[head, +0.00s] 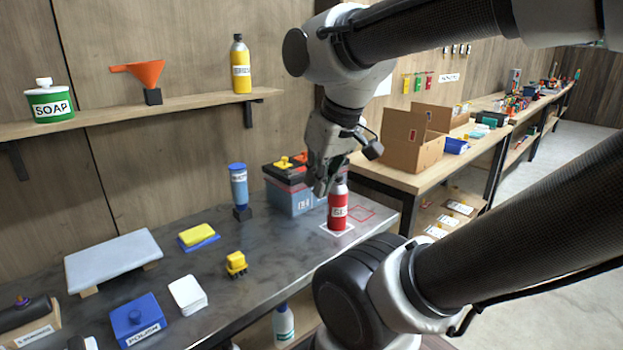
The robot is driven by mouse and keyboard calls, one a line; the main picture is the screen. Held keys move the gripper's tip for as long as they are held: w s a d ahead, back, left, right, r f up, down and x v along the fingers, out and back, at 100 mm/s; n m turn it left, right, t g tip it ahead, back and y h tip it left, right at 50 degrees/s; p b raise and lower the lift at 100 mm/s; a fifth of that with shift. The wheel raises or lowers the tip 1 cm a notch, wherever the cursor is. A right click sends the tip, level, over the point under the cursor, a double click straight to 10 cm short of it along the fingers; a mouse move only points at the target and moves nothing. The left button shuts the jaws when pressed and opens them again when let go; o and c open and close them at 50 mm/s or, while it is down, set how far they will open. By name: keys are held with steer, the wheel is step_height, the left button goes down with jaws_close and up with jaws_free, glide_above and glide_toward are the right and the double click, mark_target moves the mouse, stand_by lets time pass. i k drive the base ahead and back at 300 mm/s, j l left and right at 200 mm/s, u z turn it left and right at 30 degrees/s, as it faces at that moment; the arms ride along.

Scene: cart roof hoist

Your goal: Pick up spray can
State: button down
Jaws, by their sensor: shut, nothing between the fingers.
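A red can (338,208) with a white label and a grey top stands upright on a white-outlined mark on the grey bench, near its right end. The label is too small to read surely. A yellow bottle (241,68) with a dark cap and a white label stands on the wall shelf. I cannot tell from the labels which one is the spray can. My gripper (322,188) points down at the red can's top left in the picture. It is shut and empty. Whether it touches the can cannot be told.
A blue tube (239,190) on a dark stand is to the left. An empty red outline (360,213) lies to the right.

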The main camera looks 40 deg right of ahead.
mark_target(337, 197)
steer(key=i+l+z, duration=0.15)
steer(key=z, duration=0.35)
steer(key=i+l+z, duration=0.15)
steer(key=z, duration=0.35)
